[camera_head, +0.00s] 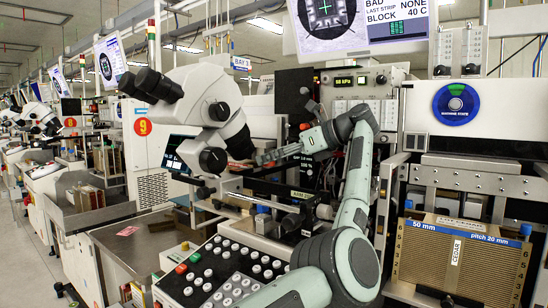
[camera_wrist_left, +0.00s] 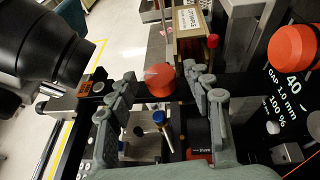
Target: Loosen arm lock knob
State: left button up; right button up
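An orange-red round knob (camera_wrist_left: 160,80), which I take as the arm lock knob, shows in the left wrist view on a dark bar. My left gripper (camera_wrist_left: 158,74) is open. Its two fingers stand on either side of the knob with a gap at each side; whether they are level with it or above it I cannot tell. In the head view my left gripper (camera_head: 264,158) reaches left, beside the white microscope (camera_head: 207,95). A bit of red (camera_head: 240,163) shows at its fingertips, mostly hidden. My right gripper is not in view.
The microscope's black part (camera_wrist_left: 45,50) is close left of my fingers. A second orange knob (camera_wrist_left: 292,45) sits at the right by a labelled black panel. A panel of white buttons (camera_head: 225,275) and a brown slotted magazine (camera_head: 460,258) stand below and right.

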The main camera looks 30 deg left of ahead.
pick_arm(q)
jog(key=v, duration=1.2)
jog(key=shift+s, duration=0.1)
jog(key=shift+c, duration=0.3)
